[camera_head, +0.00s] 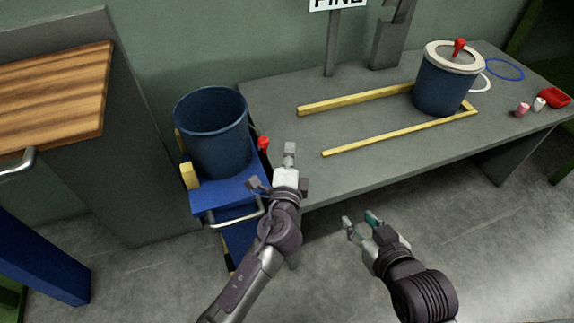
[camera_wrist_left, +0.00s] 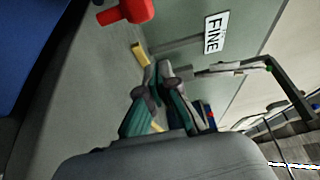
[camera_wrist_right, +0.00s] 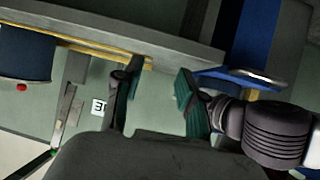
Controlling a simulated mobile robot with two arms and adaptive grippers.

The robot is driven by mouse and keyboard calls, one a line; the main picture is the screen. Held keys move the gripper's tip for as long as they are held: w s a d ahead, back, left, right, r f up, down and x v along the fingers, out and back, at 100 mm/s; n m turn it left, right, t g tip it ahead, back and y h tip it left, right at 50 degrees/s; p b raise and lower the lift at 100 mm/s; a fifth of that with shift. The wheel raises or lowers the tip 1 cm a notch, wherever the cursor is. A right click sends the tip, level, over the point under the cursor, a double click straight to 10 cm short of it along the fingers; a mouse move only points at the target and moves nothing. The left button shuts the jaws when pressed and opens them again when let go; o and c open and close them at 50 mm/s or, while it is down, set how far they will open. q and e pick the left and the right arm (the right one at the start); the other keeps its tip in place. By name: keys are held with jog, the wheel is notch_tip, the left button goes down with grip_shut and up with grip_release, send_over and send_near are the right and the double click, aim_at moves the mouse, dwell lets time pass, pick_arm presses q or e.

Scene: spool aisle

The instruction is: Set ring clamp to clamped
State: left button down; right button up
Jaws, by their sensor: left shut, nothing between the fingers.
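A dark blue drum (camera_head: 440,88) stands on the grey table, with a pale ring-shaped lid (camera_head: 437,50) and a red handle (camera_head: 459,46) standing up on top. I take the pale ring and red handle as the ring clamp; its setting cannot be told. A second red knob (camera_head: 263,143) sits beside the open blue bin at the left; a red knob also shows in the left wrist view (camera_wrist_left: 130,10). My left gripper (camera_head: 289,152) is shut and empty, just right of that knob. My right gripper (camera_head: 360,217) is open and empty, in front of the table.
The open blue bin (camera_head: 212,135) stands on a blue cart (camera_head: 228,192) with a metal handle. Yellow strips (camera_head: 395,136) mark the table (camera_head: 285,98). Pink and white cylinders, a red tray (camera_head: 554,97) and a blue ring (camera_head: 505,69) lie at the right. A wood-topped block (camera_head: 50,90) stands left.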

aim_at(264, 146)
pick_arm(q)
jog(key=w, duration=0.3)
jog(key=shift+a, duration=0.1)
jog(key=shift+s+a, duration=0.2)
jog(key=shift+a, duration=0.4)
jog(key=shift+s+a, duration=0.15)
jog(key=shift+a, duration=0.45)
jog(key=shift+s+a, duration=0.1)
jog(key=shift+a, duration=0.35)
pick_arm(e)
jog(key=shift+s+d+f, duration=0.1)
jog(key=shift+s+f, duration=0.1)
jog(key=shift+f, duration=0.05)
pick_arm(q)
jog(key=shift+s+a+m+h+p, duration=0.25)
jog(key=shift+s+a+h+p, duration=0.15)
jog(key=shift+a+p, duration=0.15)
jog(key=shift+s+a+m+h+p, duration=0.25)
jog(key=shift+s+a+h+p, duration=0.2)
jog(key=shift+a, duration=0.15)
jog(key=shift+s+a, duration=0.15)
jog(key=shift+a, duration=0.15)
jog(key=shift+y, duration=0.25)
pick_arm(e)
jog(key=s+d+f+g+h, duration=0.1)
jog(key=s+d+f+g, duration=0.1)
jog(key=s+f+g, duration=0.2)
jog(key=shift+s+d+f+g, duration=0.15)
jog(key=shift+s+g, duration=0.15)
jog(key=shift+s, duration=0.65)
